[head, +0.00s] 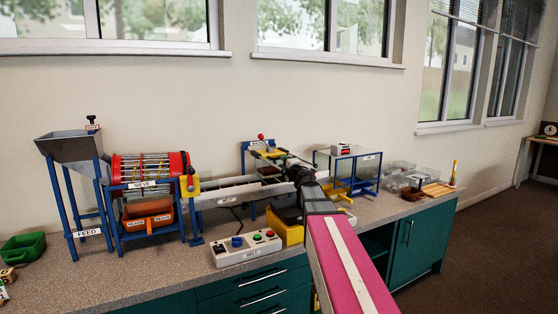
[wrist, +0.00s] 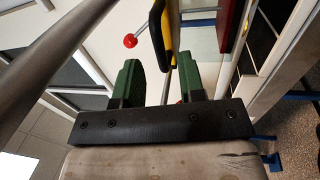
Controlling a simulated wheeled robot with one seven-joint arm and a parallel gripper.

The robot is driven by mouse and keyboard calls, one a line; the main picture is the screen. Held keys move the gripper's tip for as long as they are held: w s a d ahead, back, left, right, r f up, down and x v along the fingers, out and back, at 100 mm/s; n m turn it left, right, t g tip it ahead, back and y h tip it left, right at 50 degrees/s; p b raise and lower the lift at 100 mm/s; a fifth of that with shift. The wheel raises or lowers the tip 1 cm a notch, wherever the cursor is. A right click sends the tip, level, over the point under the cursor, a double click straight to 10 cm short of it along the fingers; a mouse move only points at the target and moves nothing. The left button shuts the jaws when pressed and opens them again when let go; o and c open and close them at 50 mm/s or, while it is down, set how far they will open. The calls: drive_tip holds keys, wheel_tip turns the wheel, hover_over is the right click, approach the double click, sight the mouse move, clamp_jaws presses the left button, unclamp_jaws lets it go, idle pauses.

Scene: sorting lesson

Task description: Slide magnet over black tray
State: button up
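The magnet unit (head: 268,153) stands mid-bench in the head view, with a blue frame, a yellow part and a red knob on top; my arm partly covers it. In the wrist view a yellow-and-black handle (wrist: 163,35) lies just beyond the fingers, with a red ball (wrist: 130,40) on a rod to its left. My gripper (wrist: 160,85) has two green fingers standing apart, with a visible gap and nothing clearly clamped between them. In the head view my gripper (head: 277,162) is at the magnet unit. I cannot make out a black tray.
A red sieve drum (head: 150,167) and a feed hopper (head: 70,147) stand left of the magnet unit. A control box (head: 246,248) sits at the bench's front edge. A blue stand with a clear top (head: 350,154) and clear bins (head: 398,172) are to the right.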

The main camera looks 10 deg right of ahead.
drive_tip(key=x, duration=0.4)
drive_tip(key=shift+w+a, duration=0.1)
drive_tip(key=shift+w, duration=0.2)
clamp_jaws()
drive_tip(key=shift+s, duration=0.1)
drive_tip(key=shift+s, duration=0.1)
